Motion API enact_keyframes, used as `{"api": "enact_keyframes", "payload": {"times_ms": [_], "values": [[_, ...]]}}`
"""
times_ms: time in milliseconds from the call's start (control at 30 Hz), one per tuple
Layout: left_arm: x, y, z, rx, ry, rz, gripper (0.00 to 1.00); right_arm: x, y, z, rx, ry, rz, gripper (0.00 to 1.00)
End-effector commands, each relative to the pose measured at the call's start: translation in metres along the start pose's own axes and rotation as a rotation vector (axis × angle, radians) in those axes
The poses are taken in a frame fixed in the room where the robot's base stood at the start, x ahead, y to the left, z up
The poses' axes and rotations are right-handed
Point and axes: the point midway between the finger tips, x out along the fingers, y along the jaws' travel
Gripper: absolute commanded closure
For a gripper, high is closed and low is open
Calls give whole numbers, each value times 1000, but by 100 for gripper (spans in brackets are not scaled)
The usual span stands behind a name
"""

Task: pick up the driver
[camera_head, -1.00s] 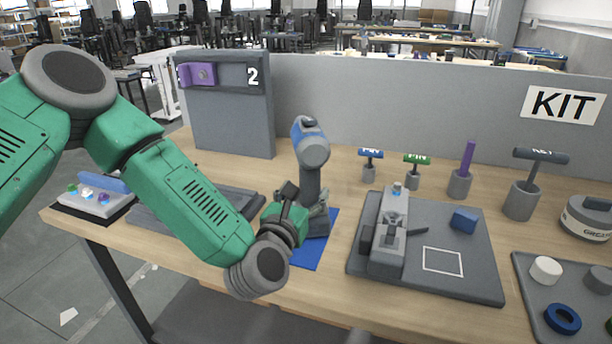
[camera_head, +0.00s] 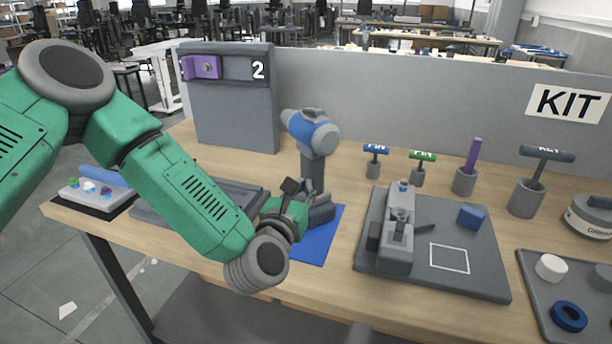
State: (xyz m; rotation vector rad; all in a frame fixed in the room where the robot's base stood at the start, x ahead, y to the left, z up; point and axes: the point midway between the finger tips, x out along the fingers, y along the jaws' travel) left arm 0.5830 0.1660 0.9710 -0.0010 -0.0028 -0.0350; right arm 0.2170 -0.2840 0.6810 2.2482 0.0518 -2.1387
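The driver (camera_head: 314,136), a power tool with a blue and grey head and a dark grey handle, stands roughly upright over the blue mat (camera_head: 325,238), its head pointing left and toward me. My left gripper (camera_head: 307,195) is at the lower handle and looks shut on it. The far finger is mostly hidden behind the handle and the green wrist. I cannot tell whether the driver's foot touches the mat. My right gripper is not in view.
A grey fixture plate (camera_head: 485,270) with a clamp and blue block lies right of the mat. T-handled tools (camera_head: 375,149) stand behind it. A grey panel (camera_head: 235,120) marked 2 stands at the back left. A parts tray (camera_head: 535,292) is at the right.

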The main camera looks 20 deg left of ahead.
Motion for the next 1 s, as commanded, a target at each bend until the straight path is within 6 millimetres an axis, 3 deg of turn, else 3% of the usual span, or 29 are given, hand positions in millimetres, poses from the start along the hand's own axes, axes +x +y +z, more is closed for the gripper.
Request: {"api": "enact_keyframes", "payload": {"times_ms": [167, 600, 1000], "values": [[0, -2, 8, 3, 0, 2, 100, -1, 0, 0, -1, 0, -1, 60], [0, -2, 82, 2, 0, 1, 100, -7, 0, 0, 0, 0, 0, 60], [0, -2, 99, 5, 6, 1, 100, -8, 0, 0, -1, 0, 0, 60]]}}
